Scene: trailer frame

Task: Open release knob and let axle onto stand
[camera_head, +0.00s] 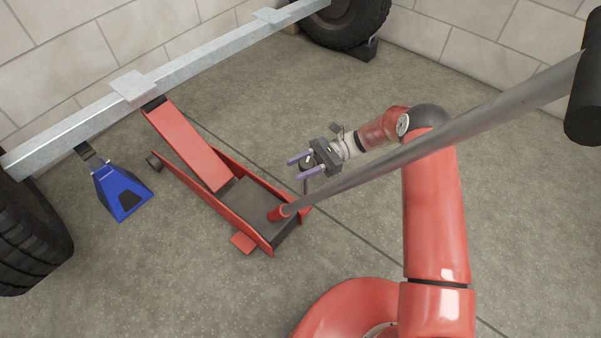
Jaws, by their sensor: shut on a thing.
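A red floor jack (224,208) stands on the floor, its lifting arm (185,143) raised to a plate under the grey axle beam (190,68). A blue stand (121,191) with a dark post stands under the beam at the left; I cannot tell whether its top touches the beam. My gripper (299,167) is beside the jack's rear end, with its purple fingers closed around a small dark knob (306,164) on a thin upright rod. The fingers partly hide the knob.
The jack's long grey handle (440,134) slants up to the right, passing close to my gripper and in front of my arm. Dark tyres (345,20) sit at both beam ends, the right one with a wheel chock (362,50). Block walls stand behind. The right floor is clear.

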